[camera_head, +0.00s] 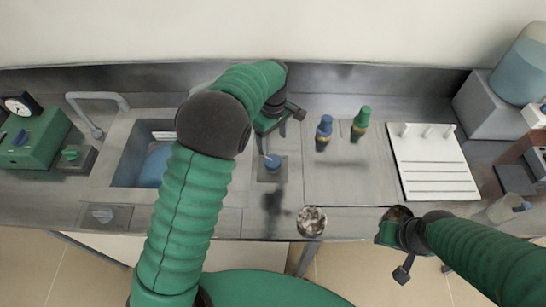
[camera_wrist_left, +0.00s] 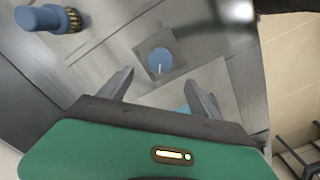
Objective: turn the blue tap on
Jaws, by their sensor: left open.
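The blue tap (camera_head: 272,161) is a round blue knob on a square grey plate set in the counter. In the left wrist view the blue tap (camera_wrist_left: 160,60) shows a pale line on its top and lies ahead of my fingers, apart from them. My left gripper (camera_head: 282,129) is open and empty, above and just behind the knob in the head view. Its two fingers also show in the left wrist view (camera_wrist_left: 161,80). My right gripper (camera_head: 402,254) is at the counter's front edge on the right; its finger opening is not clear.
A blue nozzle (camera_head: 324,132) and a green nozzle (camera_head: 361,123) stand right of the knob. A sink (camera_head: 128,151) with a grey faucet (camera_head: 100,97), a green knob (camera_head: 70,155) and a grey knob (camera_head: 103,214) are left. A glass dish (camera_head: 312,221) sits at the front edge.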

